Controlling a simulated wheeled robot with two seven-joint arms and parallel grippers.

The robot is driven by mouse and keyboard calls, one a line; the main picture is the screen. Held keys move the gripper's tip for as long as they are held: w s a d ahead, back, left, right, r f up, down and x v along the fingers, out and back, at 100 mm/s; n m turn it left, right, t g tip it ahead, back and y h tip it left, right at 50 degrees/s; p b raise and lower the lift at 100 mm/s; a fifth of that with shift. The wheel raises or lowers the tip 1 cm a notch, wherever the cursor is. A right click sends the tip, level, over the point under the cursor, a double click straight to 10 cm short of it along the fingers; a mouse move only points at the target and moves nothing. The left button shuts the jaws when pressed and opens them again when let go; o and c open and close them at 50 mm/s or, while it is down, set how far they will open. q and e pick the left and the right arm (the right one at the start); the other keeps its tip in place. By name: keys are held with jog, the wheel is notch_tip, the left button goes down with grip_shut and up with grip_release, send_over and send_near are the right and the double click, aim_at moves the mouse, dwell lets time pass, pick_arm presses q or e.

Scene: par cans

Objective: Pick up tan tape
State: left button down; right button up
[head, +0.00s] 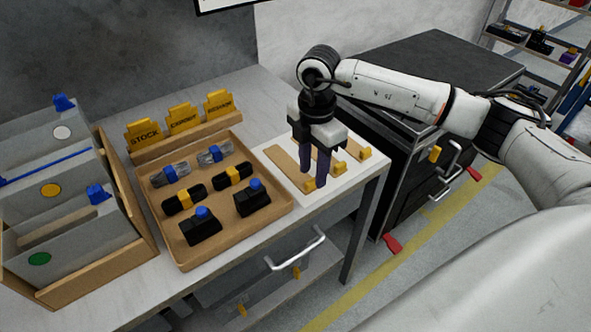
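Several tan strips (284,161) with yellow end tabs lie side by side on a white board (277,183) at the right end of the table; I take these as the tan tape. My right gripper (317,182) points down over the board, its two dark fingers among the strips, close to the nearest yellow tab (309,185). A narrow gap shows between the fingers, and I see nothing held in it. The gripper hides parts of the middle strips. My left gripper is not in view.
A tan tray (227,229) of black and grey items stands left of the board. Behind it is a rack with yellow labelled cards (183,118). A bin with grey dividers (59,205) stands far left. A black cabinet (440,55) stands right of the table.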

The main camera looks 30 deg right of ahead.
jog(key=shift+w+f, duration=0.1)
jog(key=shift+f, duration=1.35)
grip_shut()
